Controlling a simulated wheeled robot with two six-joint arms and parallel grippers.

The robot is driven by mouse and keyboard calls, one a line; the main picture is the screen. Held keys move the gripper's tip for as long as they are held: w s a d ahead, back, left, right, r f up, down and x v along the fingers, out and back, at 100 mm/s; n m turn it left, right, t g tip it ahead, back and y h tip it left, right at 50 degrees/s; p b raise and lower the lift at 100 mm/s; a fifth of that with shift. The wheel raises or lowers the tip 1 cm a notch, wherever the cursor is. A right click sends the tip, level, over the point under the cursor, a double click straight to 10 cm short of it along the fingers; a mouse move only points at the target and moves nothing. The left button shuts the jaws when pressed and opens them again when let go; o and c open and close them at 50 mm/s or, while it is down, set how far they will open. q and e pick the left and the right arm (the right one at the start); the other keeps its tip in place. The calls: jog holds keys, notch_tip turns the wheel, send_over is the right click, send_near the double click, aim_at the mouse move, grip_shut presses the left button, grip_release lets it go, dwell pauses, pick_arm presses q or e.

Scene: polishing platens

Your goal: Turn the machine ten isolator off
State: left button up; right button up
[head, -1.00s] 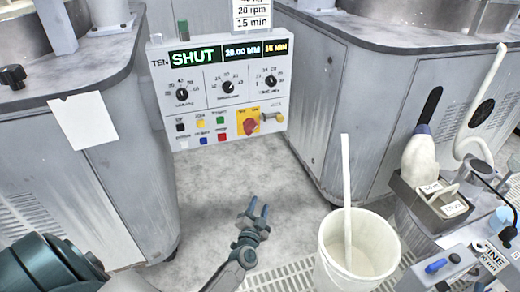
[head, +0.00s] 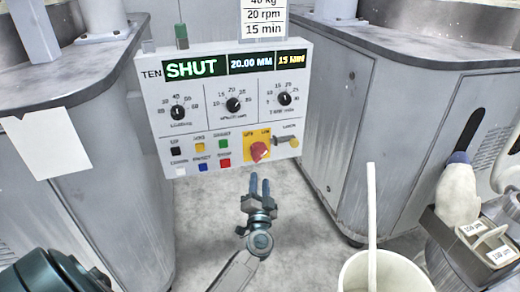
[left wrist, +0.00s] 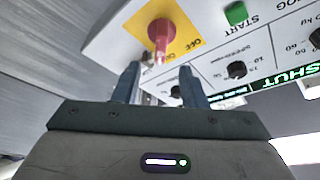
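The machine ten control panel (head: 206,134) hangs between two grey cabinets and reads TEN SHUT. Its isolator is a red rotary handle (head: 259,151) on a yellow plate (head: 250,141) at the panel's lower right. My left gripper (head: 260,178) is just below the isolator, fingers pointing up at it, open and empty. In the left wrist view the red handle (left wrist: 160,38) on its yellow plate is ahead of the two separated fingertips (left wrist: 160,72), seemingly apart from them. My right gripper is not in view.
A brass-coloured lock (head: 293,141) sits right of the isolator. Coloured buttons (head: 202,152) lie to its left. A white bucket (head: 385,275) with a stick stands at lower right, near a caddy (head: 480,240). Grey cabinets (head: 345,130) flank the floor gap.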

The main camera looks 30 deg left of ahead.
aim_at(260, 159)
pick_arm(q)
jog(key=b+x, duration=0.3)
jog(key=x, duration=0.8)
jog(key=shift+r, duration=0.15)
grip_shut()
